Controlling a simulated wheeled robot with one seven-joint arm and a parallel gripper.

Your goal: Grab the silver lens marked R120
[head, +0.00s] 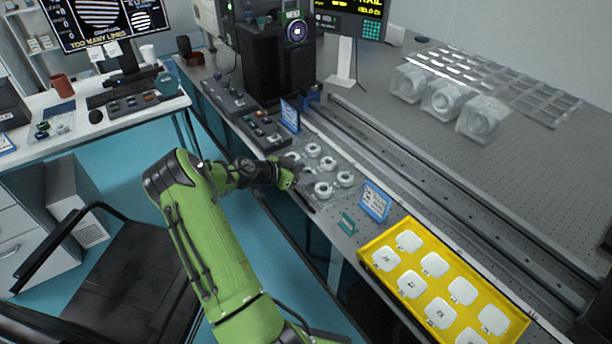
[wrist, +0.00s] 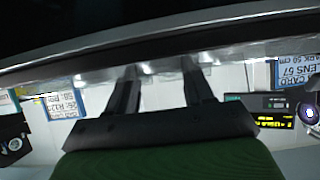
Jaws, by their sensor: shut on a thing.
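Several small silver ring-shaped lenses, one of them here (head: 323,190), sit on the perforated bench top beside my gripper (head: 297,176) in the head view. My gripper is low at the bench's near edge, among the lenses. In the wrist view my gripper (wrist: 160,72) has its two dark fingers a little apart, closed on a pale, blurred thing at their tips. It looks like a silver lens, mostly hidden. No R120 marking is readable on any lens. A blue-framed card (wrist: 66,104) in the wrist view seems to carry "R12", partly unreadable.
A yellow tray (head: 373,246) with several white square-topped pieces stands at the right front. Blue-framed cards (head: 375,201) stand by the lenses. A dark rail (head: 385,153) runs behind them, and a black instrument tower (head: 262,66) stands at the back. A black chair (head: 125,262) is at left.

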